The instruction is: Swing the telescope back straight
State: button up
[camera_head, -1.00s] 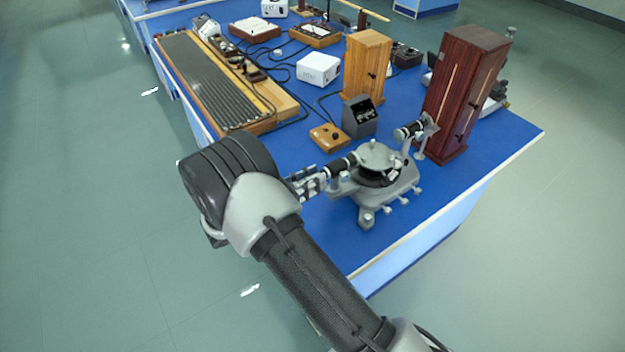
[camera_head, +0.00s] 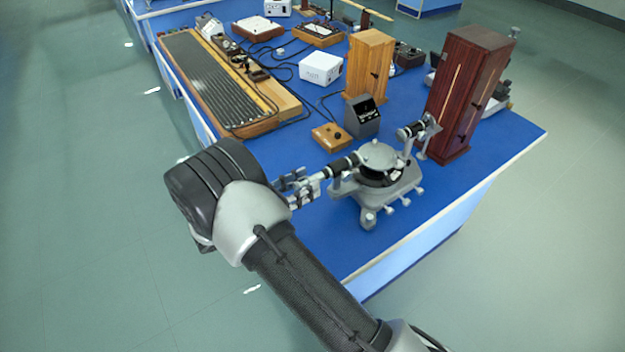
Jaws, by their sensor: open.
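The spectrometer (camera_head: 385,180) stands on the blue bench near its front edge, with a grey base and a round table on top. One black tube (camera_head: 343,166) points left from it, toward my gripper. Another tube (camera_head: 411,131) points up and right, toward the dark red cabinet. I cannot tell for sure which tube is the telescope. My gripper (camera_head: 313,184) is open, just left of the left tube's outer end. A small gap seems to lie between them. My arm hides part of the bench's left front.
A dark red wooden cabinet (camera_head: 467,95) stands close behind the right tube. A light wooden cabinet (camera_head: 369,65), a dark meter box (camera_head: 362,117) and a small wooden switch box (camera_head: 331,137) stand behind the spectrometer. A long ribbed board (camera_head: 215,85) lies at the left.

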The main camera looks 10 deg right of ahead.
jog(key=v, duration=0.8)
jog(key=shift+a, duration=0.4)
jog(key=shift+s, duration=0.15)
